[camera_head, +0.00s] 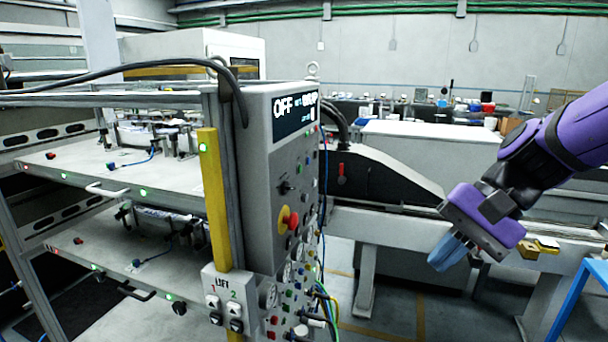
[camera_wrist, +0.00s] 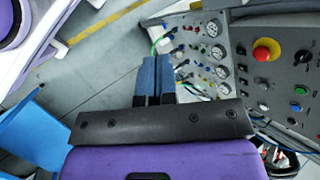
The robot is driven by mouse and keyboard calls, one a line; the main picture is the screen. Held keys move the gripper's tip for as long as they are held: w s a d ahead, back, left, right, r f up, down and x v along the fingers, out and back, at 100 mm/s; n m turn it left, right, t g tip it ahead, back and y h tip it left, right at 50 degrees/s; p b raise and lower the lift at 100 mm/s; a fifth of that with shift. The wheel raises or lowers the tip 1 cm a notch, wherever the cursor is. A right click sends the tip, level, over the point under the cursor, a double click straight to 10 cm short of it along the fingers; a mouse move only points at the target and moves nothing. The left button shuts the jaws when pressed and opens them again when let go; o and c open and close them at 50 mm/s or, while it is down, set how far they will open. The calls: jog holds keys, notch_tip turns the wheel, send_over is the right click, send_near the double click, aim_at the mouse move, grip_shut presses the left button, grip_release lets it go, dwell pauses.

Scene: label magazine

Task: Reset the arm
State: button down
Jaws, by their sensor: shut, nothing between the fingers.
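My gripper (camera_head: 447,252) hangs at the right in the head view, on my purple and black arm. Its blue fingers are together and empty, pointing down and to the left. In the wrist view the gripper (camera_wrist: 154,75) shows the same blue fingers side by side with nothing between them. It is in free air, to the right of the grey control panel (camera_head: 262,180) and apart from it. In the wrist view the panel (camera_wrist: 226,75) lies beyond the fingertips and to the right.
The panel carries a red emergency button (camera_head: 288,220) on yellow, gauges and loose cables. Left of it stands a rack with two shelves (camera_head: 75,180). A conveyor-like rail (camera_head: 400,222) runs behind my gripper. A blue frame (camera_head: 568,305) stands at the lower right. Floor shows between.

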jog(key=s+d+r+n+t+h, duration=0.5)
jog(key=s+d+r+t+h, duration=0.1)
jog(key=d, duration=0.5)
jog(key=shift+s+n+h, duration=0.4)
jog(key=shift+s+h, duration=0.1)
jog(key=shift+h, duration=0.3)
jog(key=shift+f, duration=0.1)
dwell(1.7)
